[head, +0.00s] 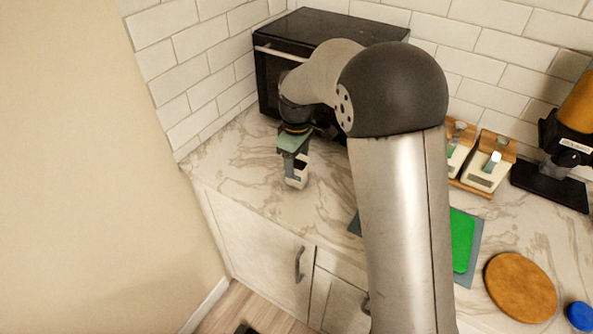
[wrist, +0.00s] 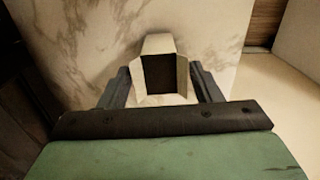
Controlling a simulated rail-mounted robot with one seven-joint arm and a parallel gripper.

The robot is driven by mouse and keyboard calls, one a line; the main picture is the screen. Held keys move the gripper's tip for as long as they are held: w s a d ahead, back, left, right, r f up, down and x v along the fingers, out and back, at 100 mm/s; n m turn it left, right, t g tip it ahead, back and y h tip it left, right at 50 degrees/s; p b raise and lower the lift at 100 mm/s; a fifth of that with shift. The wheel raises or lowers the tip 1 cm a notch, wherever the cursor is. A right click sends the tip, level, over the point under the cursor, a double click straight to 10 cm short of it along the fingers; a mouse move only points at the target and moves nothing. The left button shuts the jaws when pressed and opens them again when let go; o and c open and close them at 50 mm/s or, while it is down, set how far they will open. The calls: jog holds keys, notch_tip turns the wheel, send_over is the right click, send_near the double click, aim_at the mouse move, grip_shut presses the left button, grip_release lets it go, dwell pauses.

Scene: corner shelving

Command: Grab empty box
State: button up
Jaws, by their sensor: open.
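The empty box (head: 299,172) is a small white carton standing on the marble counter in front of the black oven. In the wrist view the box (wrist: 157,45) has its top open with flaps folded out and a dark inside. My gripper (head: 291,158) points down at it, and part of the box is hidden behind it in the head view. In the wrist view my gripper (wrist: 160,72) is open, with one dark finger on each side of the box. Whether the fingers touch its walls I cannot tell.
The black oven (head: 277,72) stands close behind, against the tiled wall. The counter (head: 235,155) is bare left of the box, with its front edge nearby. To the right are a green board (head: 462,240), a round wooden board (head: 520,287) and wooden-backed containers (head: 488,165).

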jog(key=shift+f, duration=1.25)
jog(key=c, duration=1)
jog(key=shift+c, duration=0.2)
jog(key=shift+r, duration=0.1)
